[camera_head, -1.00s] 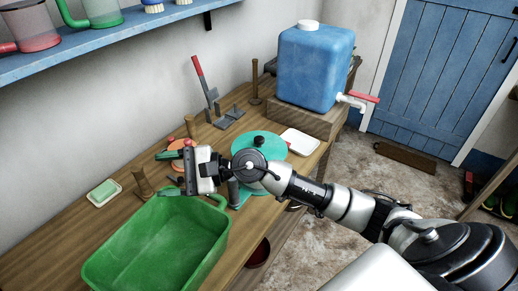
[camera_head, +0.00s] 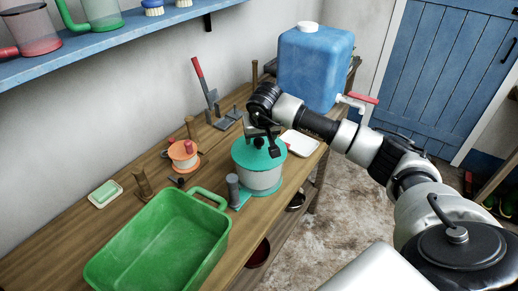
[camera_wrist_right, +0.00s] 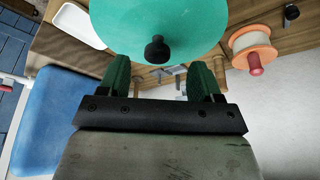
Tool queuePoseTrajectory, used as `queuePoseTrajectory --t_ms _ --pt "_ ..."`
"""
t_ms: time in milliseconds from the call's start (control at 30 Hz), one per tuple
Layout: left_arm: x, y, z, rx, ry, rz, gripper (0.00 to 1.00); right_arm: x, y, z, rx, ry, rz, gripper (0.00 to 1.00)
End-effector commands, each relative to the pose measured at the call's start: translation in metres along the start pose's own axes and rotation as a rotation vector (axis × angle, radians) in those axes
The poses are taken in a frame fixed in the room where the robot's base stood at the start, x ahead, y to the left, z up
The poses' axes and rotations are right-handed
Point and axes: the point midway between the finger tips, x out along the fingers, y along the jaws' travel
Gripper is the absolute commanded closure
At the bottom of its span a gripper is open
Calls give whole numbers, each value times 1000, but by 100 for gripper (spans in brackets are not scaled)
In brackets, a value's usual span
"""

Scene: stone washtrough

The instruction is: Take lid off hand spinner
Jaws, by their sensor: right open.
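The hand spinner (camera_head: 262,180) is a round tub with a pale, see-through wall, standing on the wooden bench. Its teal-green lid (camera_head: 246,155) sits on top, with a dark knob (camera_head: 258,142) at the centre. My right gripper (camera_head: 262,128) is just above the lid, close to the knob and partly overlapping it in the head view. In the right wrist view the open green-padded fingers (camera_wrist_right: 159,64) point at the lid (camera_wrist_right: 120,18). The knob (camera_wrist_right: 157,49) shows just past the fingertips, between them and not gripped. My left gripper is not in view.
A green basin (camera_head: 160,240) stands front left of the spinner, and a grey post (camera_head: 232,190) stands between them. An orange spool (camera_head: 183,155) is to the left. A white tray (camera_head: 299,143) and blue water tank (camera_head: 315,65) are to the right and behind.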

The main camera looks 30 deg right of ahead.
Motion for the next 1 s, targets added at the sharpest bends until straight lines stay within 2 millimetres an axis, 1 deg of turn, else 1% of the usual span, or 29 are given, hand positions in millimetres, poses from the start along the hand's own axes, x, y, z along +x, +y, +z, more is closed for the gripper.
queuePoseTrajectory --t_ms 167,333,400,467,600,767,1000 --pt "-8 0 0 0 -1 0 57 11 1 -4 3 -2 -1 35" --pt "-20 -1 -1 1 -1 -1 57 33 3 -11 4 -4 -2 35" --pt "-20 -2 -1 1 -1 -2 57 44 2 -10 2 -3 -2 35" --pt "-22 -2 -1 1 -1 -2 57 50 3 -10 3 -1 -3 35" --pt "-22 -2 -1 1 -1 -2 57 55 3 -10 2 1 -2 35" --pt "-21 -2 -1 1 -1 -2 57 55 3 -10 1 1 -2 35" --pt "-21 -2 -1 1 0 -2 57 55 3 -10 2 1 -3 72"
